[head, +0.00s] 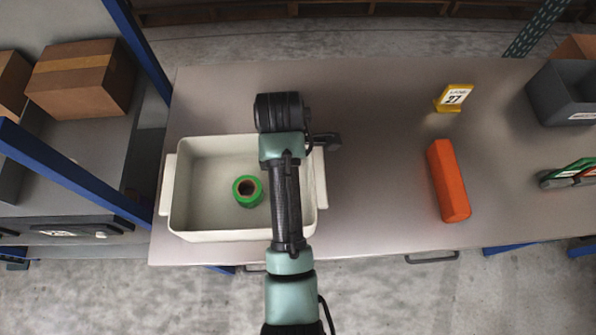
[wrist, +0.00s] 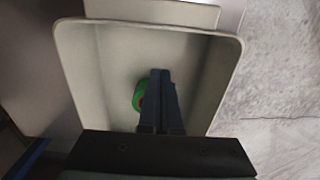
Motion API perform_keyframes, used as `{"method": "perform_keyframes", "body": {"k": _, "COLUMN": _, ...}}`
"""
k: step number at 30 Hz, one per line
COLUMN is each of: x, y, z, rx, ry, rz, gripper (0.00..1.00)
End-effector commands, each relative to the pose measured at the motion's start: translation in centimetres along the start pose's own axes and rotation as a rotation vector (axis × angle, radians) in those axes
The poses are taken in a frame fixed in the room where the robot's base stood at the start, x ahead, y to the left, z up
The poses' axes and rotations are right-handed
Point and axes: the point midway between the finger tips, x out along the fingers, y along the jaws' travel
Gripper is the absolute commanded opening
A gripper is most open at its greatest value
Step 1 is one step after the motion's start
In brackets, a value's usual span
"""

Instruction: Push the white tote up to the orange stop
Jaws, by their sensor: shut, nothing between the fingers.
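The white tote (head: 222,236) stands on the left part of the grey table, with a green tape roll (head: 248,191) lying inside it. The orange stop (head: 449,182) is a bar lying to the right, apart from the tote, with bare tabletop between them. My arm reaches across the tote's right part in the head view and hides some of its rim and my fingers. In the wrist view my gripper (wrist: 160,73) is shut and empty, seen against the tote's interior (wrist: 200,75), overlapping the tape roll (wrist: 138,95). I cannot tell whether the fingers touch the tote.
A yellow stand numbered 27 (head: 454,97) stands behind the orange stop. A grey bin (head: 558,95) and green-and-red tools (head: 570,174) are at the far right. A blue-framed rack with cardboard boxes (head: 82,80) is at the left. The table's front edge runs close to the tote.

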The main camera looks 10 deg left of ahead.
Motion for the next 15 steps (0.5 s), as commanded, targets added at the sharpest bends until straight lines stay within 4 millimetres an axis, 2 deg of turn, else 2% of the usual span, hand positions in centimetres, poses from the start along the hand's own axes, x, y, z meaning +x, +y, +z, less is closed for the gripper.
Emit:
{"method": "perform_keyframes", "body": {"k": 12, "x": 8.5, "y": -0.1, "z": 0.0, "rx": 0.002, "ry": 0.0, "rz": -0.003, "gripper": 0.0}}
{"method": "perform_keyframes", "body": {"k": 13, "x": 9.1, "y": -0.1, "z": 0.0, "rx": 0.002, "ry": 0.0, "rz": -0.003, "gripper": 0.0}}
{"method": "perform_keyframes", "body": {"k": 15, "x": 8.6, "y": 0.1, "z": 1.4, "rx": 0.008, "ry": -0.001, "rz": 0.003, "gripper": 0.0}}
